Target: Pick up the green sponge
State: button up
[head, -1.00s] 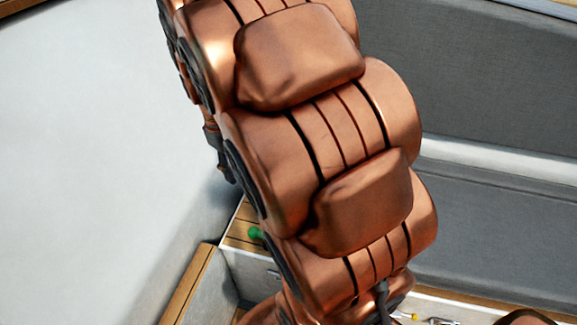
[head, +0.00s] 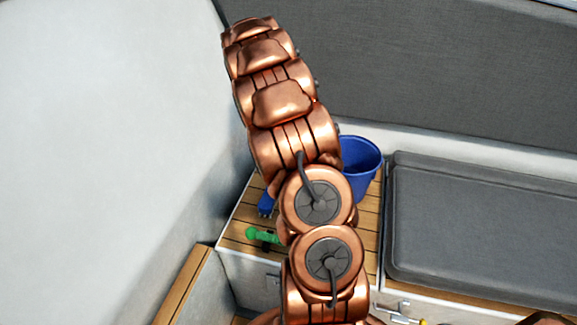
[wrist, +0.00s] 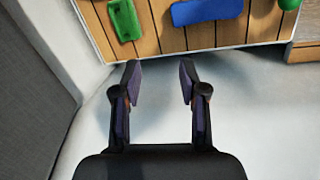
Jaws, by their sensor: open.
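A flat green block (wrist: 125,20), which looks like the green sponge, lies on a slatted wooden top (wrist: 148,38) at the upper left of the wrist view. My gripper (wrist: 160,75) is open and empty, its fingertips just short of the wooden edge in that view, with the block beyond and to the left. A blue flat object (wrist: 207,11) lies to the right of the block. In the head view my arm hides the gripper, and I cannot make out the flat green block there.
A rounded green thing (wrist: 288,4) is cut off at the wrist view's top right; a green knobbed item (head: 261,235) lies near the wooden top's left edge in the head view. A blue bucket (head: 361,165) stands behind my arm. A grey cushion (head: 470,225) lies right.

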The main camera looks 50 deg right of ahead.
jog(key=w+d+f+b, duration=0.1)
jog(key=d+f, duration=0.3)
jog(key=f, duration=0.1)
jog(key=w+d+f+n+b, duration=0.1)
jog(key=d+f, duration=0.3)
jog(key=f, duration=0.1)
jog(key=w+d+f+n+t+b, duration=0.1)
jog(key=d+f, duration=0.4)
jog(key=shift+w+f, duration=0.15)
jog(key=shift+w, duration=0.2)
jog(key=shift+w+d+f+p, duration=0.1)
jog(key=shift+w+f+p, duration=0.1)
jog(key=shift+f, duration=1.25)
jog(key=shift+w+d+f+p, duration=0.1)
jog(key=shift+w+f, duration=0.05)
jog(key=shift+f, duration=1.3)
grip_shut()
